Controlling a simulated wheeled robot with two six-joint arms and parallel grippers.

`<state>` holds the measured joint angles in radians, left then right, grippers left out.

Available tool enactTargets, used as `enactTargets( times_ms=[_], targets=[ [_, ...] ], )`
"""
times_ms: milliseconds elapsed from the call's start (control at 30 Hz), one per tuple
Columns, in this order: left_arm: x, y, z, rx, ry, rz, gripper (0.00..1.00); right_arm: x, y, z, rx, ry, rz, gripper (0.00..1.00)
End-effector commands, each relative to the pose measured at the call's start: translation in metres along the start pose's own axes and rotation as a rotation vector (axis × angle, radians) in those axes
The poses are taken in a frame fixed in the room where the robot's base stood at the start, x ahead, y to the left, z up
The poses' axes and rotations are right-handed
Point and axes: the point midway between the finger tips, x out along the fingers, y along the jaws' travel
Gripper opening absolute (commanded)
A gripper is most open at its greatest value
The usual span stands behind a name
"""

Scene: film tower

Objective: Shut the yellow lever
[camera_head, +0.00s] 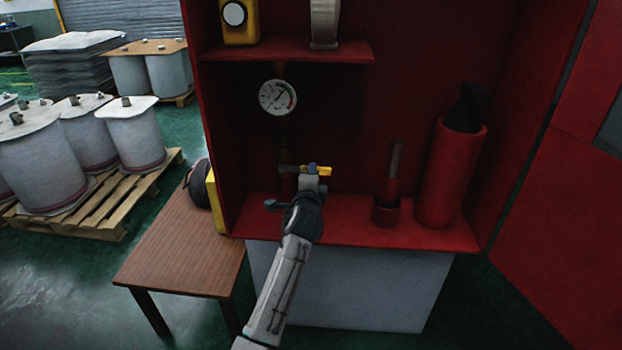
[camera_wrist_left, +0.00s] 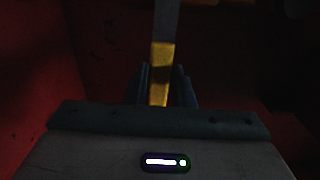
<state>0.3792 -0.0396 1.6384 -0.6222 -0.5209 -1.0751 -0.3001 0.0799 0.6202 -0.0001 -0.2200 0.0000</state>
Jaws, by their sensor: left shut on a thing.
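The yellow lever (camera_head: 318,170) is on a dark vertical pipe inside the red cabinet, below a round gauge (camera_head: 277,97). In the head view it lies roughly level, pointing right from the pipe. My left gripper (camera_head: 311,172) reaches up to it from below and is shut on it. In the left wrist view the yellow lever (camera_wrist_left: 160,75) runs between the two fingers of my left gripper (camera_wrist_left: 163,88), with a grey part beyond it. The fingers hide part of the lever. My right gripper is not in view.
The upper shelf (camera_head: 290,51) is above. A wooden table (camera_head: 180,245) stands at the left.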

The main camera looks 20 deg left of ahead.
Motion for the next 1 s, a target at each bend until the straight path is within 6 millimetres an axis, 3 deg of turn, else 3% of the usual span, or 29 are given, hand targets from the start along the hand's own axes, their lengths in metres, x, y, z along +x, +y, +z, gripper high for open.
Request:
enactTargets(
  times_ms=[600,633,700,1000],
  targets=[
    [0.0001,-0.0044,0.0001,-0.041,0.0,-0.002,0.0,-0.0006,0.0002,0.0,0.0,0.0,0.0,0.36],
    [0.0001,-0.0045,0.0001,-0.041,0.001,-0.002,0.27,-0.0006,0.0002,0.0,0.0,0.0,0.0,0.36],
    [0.0001,-0.0044,0.0001,-0.041,0.0,-0.002,0.41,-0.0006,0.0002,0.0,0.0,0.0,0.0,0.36],
    [-0.0007,-0.0034,0.0002,-0.039,0.0,-0.001,0.44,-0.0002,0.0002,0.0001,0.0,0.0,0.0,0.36]
  ],
)
